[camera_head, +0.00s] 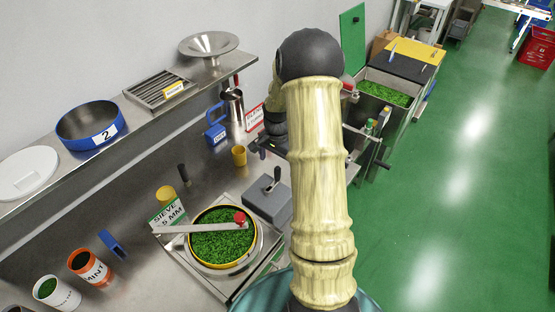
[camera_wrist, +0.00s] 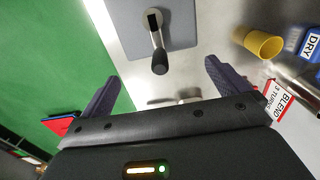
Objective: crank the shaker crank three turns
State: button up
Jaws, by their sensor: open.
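The shaker crank (camera_head: 274,178) is a short metal arm with a dark knob on a grey box (camera_head: 262,206), to the right of the round sieve (camera_head: 262,238) full of green leaf. In the wrist view, the crank's dark knob (camera_wrist: 160,63) points toward my gripper (camera_wrist: 163,82), roughly centred between the two fingers. The fingers are spread and empty. I see no contact with the knob. In the head view my gripper (camera_head: 262,147) is behind the crank and above the bench, partly hidden by my own arm.
A yellow cup (camera_wrist: 264,44) stands beside the box, near a blue DRY holder (camera_wrist: 309,42) and a red-edged BLEND sign (camera_wrist: 281,98). A bar with a red knob (camera_head: 240,217) crosses the sieve. A shelf (camera_head: 150,112) overhangs the bench's back. Green floor is open at right.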

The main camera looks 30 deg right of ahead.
aim_at(278, 174)
jog(key=shift+f+b, duration=2)
jog(key=shift+f, duration=1.15)
jog(key=c, duration=2)
jog(key=shift+o, duration=0.2)
